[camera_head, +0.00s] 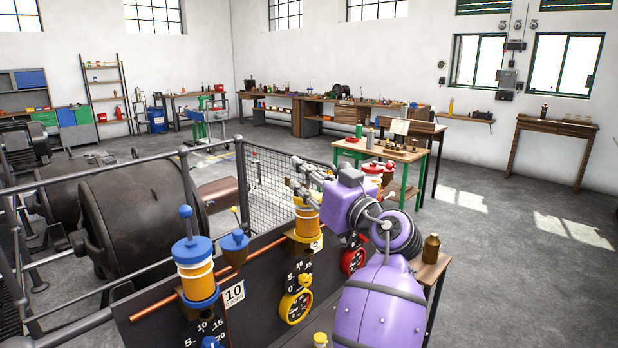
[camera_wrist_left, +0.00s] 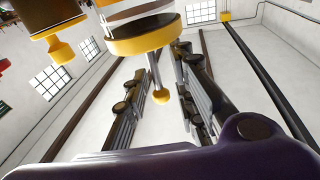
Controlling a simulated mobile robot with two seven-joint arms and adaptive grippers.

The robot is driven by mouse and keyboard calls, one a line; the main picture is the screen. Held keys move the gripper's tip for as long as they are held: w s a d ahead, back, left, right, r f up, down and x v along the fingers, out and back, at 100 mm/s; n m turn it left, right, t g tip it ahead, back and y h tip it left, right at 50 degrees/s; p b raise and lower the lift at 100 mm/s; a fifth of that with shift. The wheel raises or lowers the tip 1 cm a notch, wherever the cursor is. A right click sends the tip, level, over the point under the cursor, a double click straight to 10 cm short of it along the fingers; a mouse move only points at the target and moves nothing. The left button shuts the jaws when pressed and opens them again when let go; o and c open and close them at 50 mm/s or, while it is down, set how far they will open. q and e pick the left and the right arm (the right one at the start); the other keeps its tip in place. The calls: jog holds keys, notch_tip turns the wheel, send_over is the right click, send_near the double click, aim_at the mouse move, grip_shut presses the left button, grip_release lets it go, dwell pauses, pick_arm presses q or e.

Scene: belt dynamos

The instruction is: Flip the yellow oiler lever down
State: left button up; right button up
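The yellow oiler (camera_head: 307,216) stands on the dark panel, with a yellow cap and an amber glass body; my gripper partly covers it in the head view. In the wrist view, which looks upside down, its yellow cap (camera_wrist_left: 145,38) is at the top. The yellow oiler lever (camera_wrist_left: 157,80) is a thin metal rod with a yellow ball end, standing out from the cap. My left gripper (camera_head: 297,175) is just above the oiler. Its fingers (camera_wrist_left: 160,100) are spread on either side of the ball, apart from it. My right gripper is out of view.
A blue oiler (camera_head: 195,268) with its lever upright stands nearer on the panel. A red oiler (camera_head: 374,170) is beyond my arm. A copper pipe (camera_head: 160,308) runs along the panel. A brown bottle (camera_head: 431,248) stands right of my arm. Mesh fencing (camera_head: 275,180) is behind.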

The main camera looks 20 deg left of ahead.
pick_arm(q)
jog(key=v, duration=1.2)
